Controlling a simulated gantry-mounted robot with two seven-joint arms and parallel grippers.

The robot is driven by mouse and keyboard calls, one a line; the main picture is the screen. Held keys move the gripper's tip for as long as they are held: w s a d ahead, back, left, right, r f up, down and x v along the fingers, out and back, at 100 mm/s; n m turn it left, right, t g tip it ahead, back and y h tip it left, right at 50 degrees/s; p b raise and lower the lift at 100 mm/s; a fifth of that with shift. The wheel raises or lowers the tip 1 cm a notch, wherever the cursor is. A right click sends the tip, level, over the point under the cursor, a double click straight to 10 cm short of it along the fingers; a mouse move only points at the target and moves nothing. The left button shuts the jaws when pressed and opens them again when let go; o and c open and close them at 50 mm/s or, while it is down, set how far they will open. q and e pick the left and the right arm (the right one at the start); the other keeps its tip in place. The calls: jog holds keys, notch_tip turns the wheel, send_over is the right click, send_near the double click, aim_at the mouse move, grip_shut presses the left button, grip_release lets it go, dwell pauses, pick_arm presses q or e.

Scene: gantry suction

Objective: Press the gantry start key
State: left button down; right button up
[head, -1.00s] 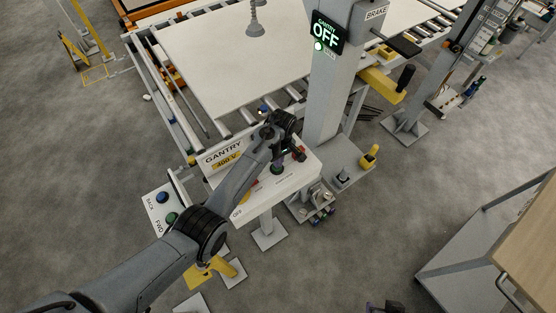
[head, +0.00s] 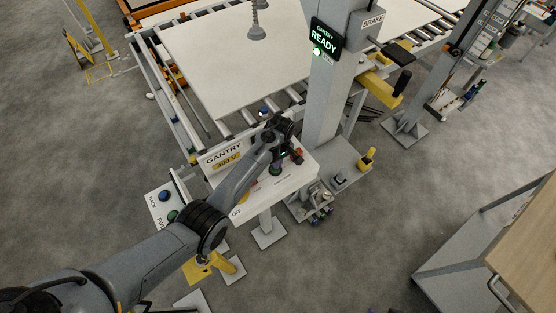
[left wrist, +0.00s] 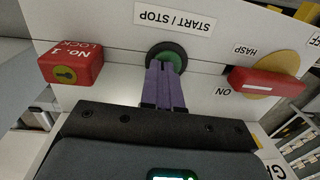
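The green start/stop key (left wrist: 168,55) sits in a black ring on the white panel, below the START / STOP label (left wrist: 175,17) in the left wrist view. My left gripper (left wrist: 164,66) has its purple fingers shut together, with nothing between them. Their tips overlap the lower part of the key; I cannot tell how firmly they touch. In the head view my left gripper (head: 280,155) is over the white control box (head: 262,200), and the key is partly hidden. The gantry sign (head: 325,40) is lit and reads READY. Only faint dark bits show at the bottom edge, perhaps my right gripper.
A red lock marked NO. 1 (left wrist: 72,65) is left of the key in the left wrist view. A red handle (left wrist: 265,83) on a yellow disc is to the right, near HASP and ON. A roller table with a pale sheet (head: 230,65) lies behind the box.

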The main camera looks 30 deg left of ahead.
pick_arm(q)
notch_tip(320, 180, up, 4)
jog(key=p, duration=0.3)
jog(key=shift+w+p, duration=0.1)
jog(key=shift+p, duration=0.2)
notch_tip(320, 180, up, 10)
jog(key=w+b, duration=0.1)
jog(key=b, duration=0.1)
jog(key=shift+d+f, duration=0.2)
jog(key=shift+f, duration=0.05)
dwell(0.5)
